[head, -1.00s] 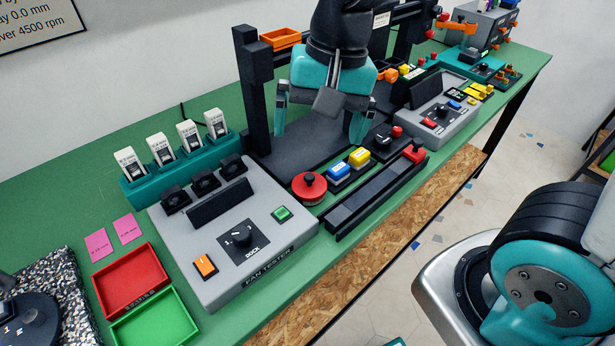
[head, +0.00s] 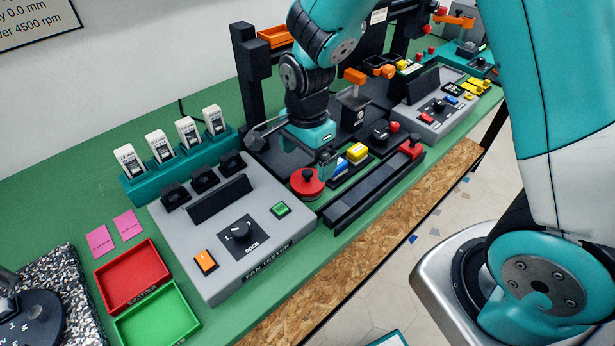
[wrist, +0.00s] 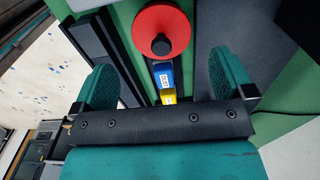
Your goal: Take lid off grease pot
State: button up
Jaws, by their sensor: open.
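A round red lid with a black knob (head: 307,182) lies at the front edge of the printer, beside the grey fan tester. My gripper (head: 294,150) is open and empty, just behind and above the lid in the head view. In the wrist view my gripper's teal fingers (wrist: 163,80) stand wide apart, with the lid ahead of them and not between them.
A dark rail with a red end (head: 370,185) runs along the front. The fan tester (head: 240,235) is close on the left. A black printer upright (head: 251,75) stands behind my gripper.

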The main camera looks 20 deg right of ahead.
aim_at(309, 171)
jog(key=shift+w+d+f+p, duration=0.15)
jog(key=shift+f+p, duration=0.1)
jog(key=shift+f, duration=1.25)
jog(key=shift+d+f+p, duration=0.1)
jog(key=shift+f+p, duration=0.1)
jog(key=shift+f, duration=1.3)
jog(key=c, duration=0.8)
